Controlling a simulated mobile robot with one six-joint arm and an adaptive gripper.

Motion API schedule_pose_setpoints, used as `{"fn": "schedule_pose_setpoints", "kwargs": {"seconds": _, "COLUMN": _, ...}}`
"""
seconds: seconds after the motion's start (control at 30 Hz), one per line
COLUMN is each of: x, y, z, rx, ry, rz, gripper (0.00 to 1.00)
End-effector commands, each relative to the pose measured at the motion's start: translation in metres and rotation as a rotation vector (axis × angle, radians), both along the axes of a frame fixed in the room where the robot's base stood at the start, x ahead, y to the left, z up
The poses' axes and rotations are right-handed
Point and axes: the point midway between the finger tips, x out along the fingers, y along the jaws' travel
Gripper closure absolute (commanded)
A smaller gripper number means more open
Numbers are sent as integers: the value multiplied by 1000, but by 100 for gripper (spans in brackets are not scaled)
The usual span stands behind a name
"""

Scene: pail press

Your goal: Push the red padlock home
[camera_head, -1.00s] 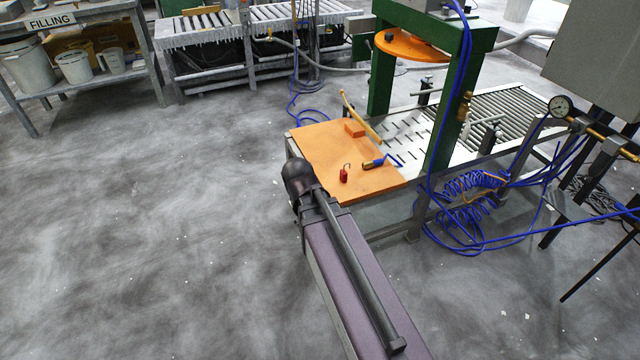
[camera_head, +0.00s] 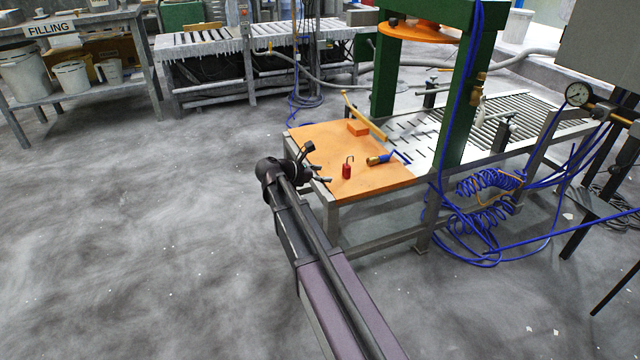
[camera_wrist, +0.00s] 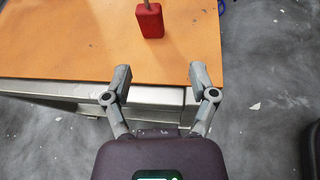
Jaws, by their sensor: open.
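The red padlock (camera_head: 347,171) stands on the orange board near its front edge. Its thin shackle rises above the body and looks raised at one side. In the wrist view the padlock (camera_wrist: 150,20) is at the top centre, its shackle cut off by the frame edge. My gripper (camera_head: 325,175) is at the board's left front edge, left of the padlock and apart from it. In the wrist view my gripper (camera_wrist: 158,76) has its two fingers spread wide, with nothing between them, and points toward the padlock.
The orange board (camera_head: 325,148) also holds an orange block (camera_head: 358,129), a yellow bar (camera_head: 362,115) and a brass and blue fitting (camera_head: 378,159). The green press frame (camera_head: 462,90) stands behind at the right. Blue hoses (camera_head: 480,205) hang at the right. The floor at left is clear.

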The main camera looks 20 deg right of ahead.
Motion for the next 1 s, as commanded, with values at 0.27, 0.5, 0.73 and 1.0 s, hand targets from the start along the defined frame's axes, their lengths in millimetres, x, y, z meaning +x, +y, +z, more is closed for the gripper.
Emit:
{"fn": "schedule_pose_setpoints", "kwargs": {"seconds": 0.27, "x": 11, "y": -2, "z": 1, "rx": -73, "ry": 66, "rz": 36, "gripper": 26}}
{"fn": "schedule_pose_setpoints", "kwargs": {"seconds": 0.5, "x": 11, "y": -3, "z": 1, "rx": -71, "ry": 65, "rz": 35, "gripper": 26}}
{"fn": "schedule_pose_setpoints", "kwargs": {"seconds": 0.73, "x": 11, "y": -7, "z": -1, "rx": -70, "ry": 65, "rz": 33, "gripper": 26}}
{"fn": "schedule_pose_setpoints", "kwargs": {"seconds": 1.0, "x": 15, "y": -23, "z": -8, "rx": -69, "ry": 65, "rz": 34, "gripper": 26}}
